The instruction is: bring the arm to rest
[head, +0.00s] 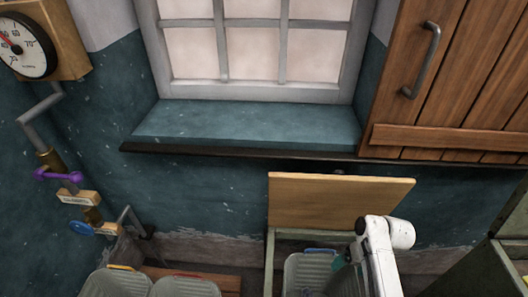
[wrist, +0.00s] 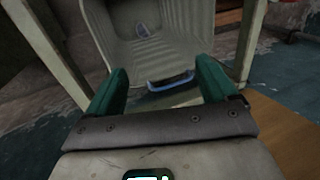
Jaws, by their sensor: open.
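My white arm (head: 382,255) reaches down at the lower right of the head view, in front of an open box with a raised wooden lid (head: 335,200). My gripper (wrist: 160,82) shows two teal fingers spread apart in the wrist view, with nothing held between them. Beyond the fingers is a grey ribbed bin (wrist: 190,22) with a blue handle (wrist: 170,83). The handle appears between the fingers in the picture; I cannot tell how far away it is. The bin also shows in the head view (head: 305,272), partly hidden by my arm.
Two grey bins, one with a yellow handle (head: 121,267) and one with a red handle (head: 187,276), stand at lower left. A window sill (head: 250,125) juts out above the box. A wooden cabinet (head: 450,80) is upper right. Valves and pipes (head: 72,177) line the left wall.

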